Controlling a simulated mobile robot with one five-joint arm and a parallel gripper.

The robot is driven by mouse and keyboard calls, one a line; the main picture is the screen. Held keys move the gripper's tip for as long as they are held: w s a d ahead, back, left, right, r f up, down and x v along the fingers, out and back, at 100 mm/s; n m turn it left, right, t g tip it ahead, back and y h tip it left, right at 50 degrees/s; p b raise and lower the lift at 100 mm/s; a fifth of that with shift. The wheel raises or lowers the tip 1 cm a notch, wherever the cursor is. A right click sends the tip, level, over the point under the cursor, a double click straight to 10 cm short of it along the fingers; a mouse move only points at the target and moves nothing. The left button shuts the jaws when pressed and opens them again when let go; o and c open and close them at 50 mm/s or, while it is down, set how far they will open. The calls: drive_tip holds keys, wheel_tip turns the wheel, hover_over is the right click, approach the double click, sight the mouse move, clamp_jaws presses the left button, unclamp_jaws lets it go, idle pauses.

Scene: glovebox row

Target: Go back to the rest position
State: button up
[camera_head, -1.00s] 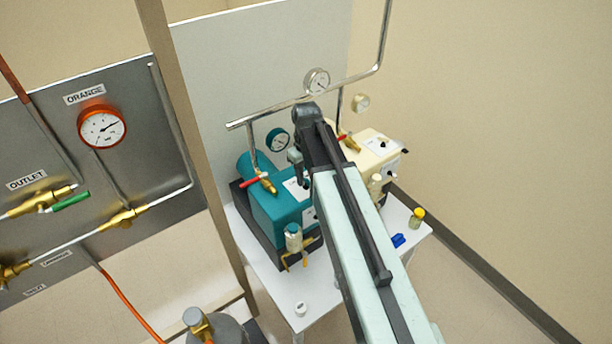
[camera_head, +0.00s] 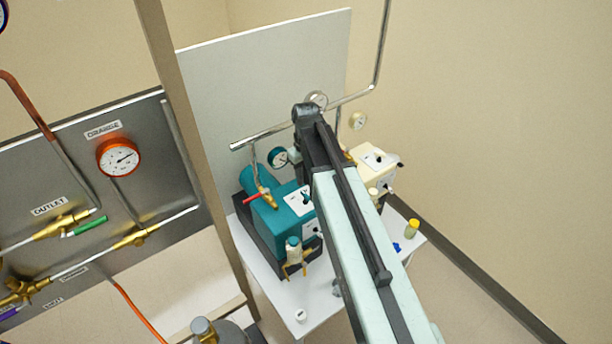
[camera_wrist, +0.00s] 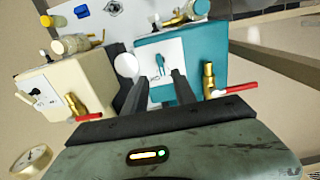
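My arm reaches up the middle of the head view, over two pumps on a white table. My gripper (camera_wrist: 160,80) shows in the wrist view with its two dark fingers apart and nothing between them. Behind the gap is the white panel of the teal pump (camera_wrist: 207,55), with a teal knob (camera_wrist: 164,64). The teal pump also stands left of my arm in the head view (camera_head: 272,225). The cream pump (camera_head: 372,162) is to its right, partly hidden by my arm, and lies left of the fingers in the wrist view (camera_wrist: 88,75). The gripper's fingers are hidden in the head view.
A steel panel with an orange gauge (camera_head: 118,157) and brass valves stands at the left, beside a brown post (camera_head: 190,130). A metal pipe (camera_head: 262,134) crosses behind my arm. A yellow-capped vial (camera_head: 411,229) stands on the white table (camera_head: 262,275). Floor at the right is clear.

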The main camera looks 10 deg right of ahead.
drive_tip(key=shift+f, duration=0.25)
drive_tip(key=f+b, duration=0.1)
drive_tip(key=s+f+b, duration=0.1)
drive_tip(key=f+b, duration=0.1)
drive_tip(key=s+f+b, duration=0.1)
drive_tip(key=shift+s+a+f+b, duration=0.1)
drive_tip(key=shift+s+f+b, duration=0.1)
drive_tip(key=shift+b, duration=0.2)
drive_tip(key=s+f+b, duration=0.2)
drive_tip(key=s, duration=0.1)
drive_tip(key=shift+f+m, duration=0.2)
drive_tip(key=shift+m, duration=0.1)
drive_tip(key=s+m+b, duration=0.1)
drive_tip(key=s+m, duration=0.3)
drive_tip(key=s, duration=0.2)
drive_tip(key=shift+s+f, duration=0.3)
drive_tip(key=shift+f, duration=0.05)
